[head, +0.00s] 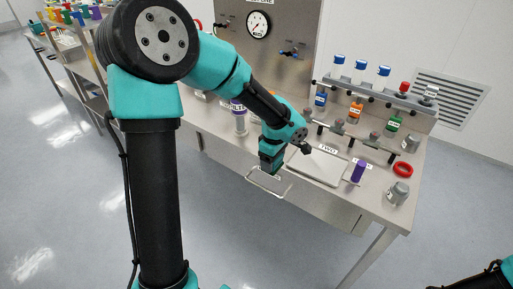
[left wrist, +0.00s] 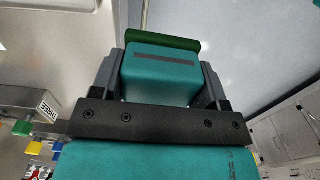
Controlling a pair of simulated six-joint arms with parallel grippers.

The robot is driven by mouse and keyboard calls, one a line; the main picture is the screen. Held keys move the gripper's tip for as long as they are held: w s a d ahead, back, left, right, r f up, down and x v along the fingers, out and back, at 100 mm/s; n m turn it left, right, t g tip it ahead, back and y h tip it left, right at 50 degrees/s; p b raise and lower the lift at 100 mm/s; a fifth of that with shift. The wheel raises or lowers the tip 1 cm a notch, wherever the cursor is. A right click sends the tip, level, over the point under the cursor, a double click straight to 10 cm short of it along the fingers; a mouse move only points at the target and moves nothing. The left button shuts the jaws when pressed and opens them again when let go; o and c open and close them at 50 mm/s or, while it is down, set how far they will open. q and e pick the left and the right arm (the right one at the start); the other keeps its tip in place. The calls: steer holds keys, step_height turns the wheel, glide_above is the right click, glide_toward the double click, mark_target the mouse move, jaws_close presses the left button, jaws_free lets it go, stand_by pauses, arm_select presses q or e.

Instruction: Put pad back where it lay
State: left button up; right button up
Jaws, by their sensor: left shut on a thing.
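My left gripper (head: 272,168) is over the front edge of the steel bench, pointing down. In the left wrist view its two dark fingers (left wrist: 160,80) stand on either side of a teal block with a dark stripe and a green far end, which I take to be the pad (left wrist: 162,72). The gripper is shut on it. In the head view the pad is mostly hidden by the gripper and too small to tell apart. A thin metal frame (head: 267,191) juts out from the bench front just below the gripper. My right gripper is out of view.
A pale flat tray (head: 318,167) lies right of the gripper. A purple cylinder (head: 358,171), a grey knobbed piece (head: 398,193) and a red ring (head: 403,170) are further right. A rack with blue-capped vials (head: 384,77) and a gauge panel (head: 258,25) stand behind.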

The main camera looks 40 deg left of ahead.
arm_select(q)
steer(key=shift+s, duration=0.15)
steer(key=w+a, duration=0.2)
steer(key=w, duration=0.2)
steer(key=w+a+f, duration=0.1)
steer(key=w+a, duration=0.2)
steer(key=w, duration=0.2)
steer(key=w+a, duration=0.3)
steer(key=w, duration=0.1)
steer(key=shift+w+a+f, duration=0.2)
steer(key=shift+w+f, duration=0.05)
steer(key=shift+w, duration=0.15)
steer(key=shift+f, duration=1.75)
steer(key=shift+f, duration=0.15)
steer(key=o, duration=1)
steer(key=shift+c, duration=0.2)
